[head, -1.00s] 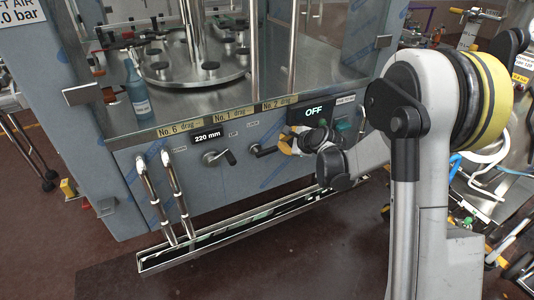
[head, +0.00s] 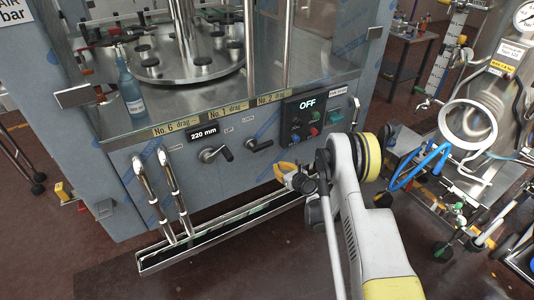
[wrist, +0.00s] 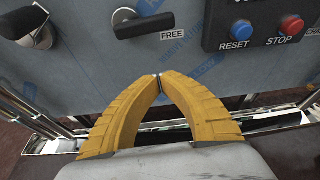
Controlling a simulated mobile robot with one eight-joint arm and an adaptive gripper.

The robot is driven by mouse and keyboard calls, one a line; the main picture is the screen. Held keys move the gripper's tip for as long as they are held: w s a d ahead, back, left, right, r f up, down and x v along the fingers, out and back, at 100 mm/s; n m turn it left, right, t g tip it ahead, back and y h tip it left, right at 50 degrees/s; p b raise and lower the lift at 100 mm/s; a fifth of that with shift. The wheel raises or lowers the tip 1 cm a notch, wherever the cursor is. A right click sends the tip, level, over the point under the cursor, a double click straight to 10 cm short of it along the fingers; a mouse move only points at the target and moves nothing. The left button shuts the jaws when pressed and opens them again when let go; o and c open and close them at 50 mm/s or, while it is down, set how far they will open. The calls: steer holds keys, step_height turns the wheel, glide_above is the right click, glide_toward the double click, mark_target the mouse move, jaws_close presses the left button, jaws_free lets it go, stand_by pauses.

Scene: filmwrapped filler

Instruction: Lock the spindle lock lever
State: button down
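The spindle lock lever (head: 260,145) is a black handle on a round metal hub on the blue-grey machine front. It lies roughly sideways, its handle pointing right. In the wrist view the lever (wrist: 146,25) points at the FREE label (wrist: 172,35). My gripper (wrist: 159,77) has yellow ribbed fingers whose tips meet, with nothing between them. It is below the lever in the wrist view, apart from it. In the head view my gripper (head: 279,171) is low in front of the machine, below and right of the lever.
A crank (head: 215,154) sits left of the lever. The control box (head: 304,115) with its OFF display and buttons is to the right. Two upright chrome tubes (head: 165,190) and a long metal trough (head: 220,232) stand below. A blue bottle (head: 130,85) stands on the ledge.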

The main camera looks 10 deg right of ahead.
mark_target(263, 146)
steer(key=b+x, duration=0.4)
steer(key=x, duration=0.6)
step_height(263, 146, up, 4)
steer(key=shift+a+b, duration=0.1)
steer(key=shift+b, duration=0.25)
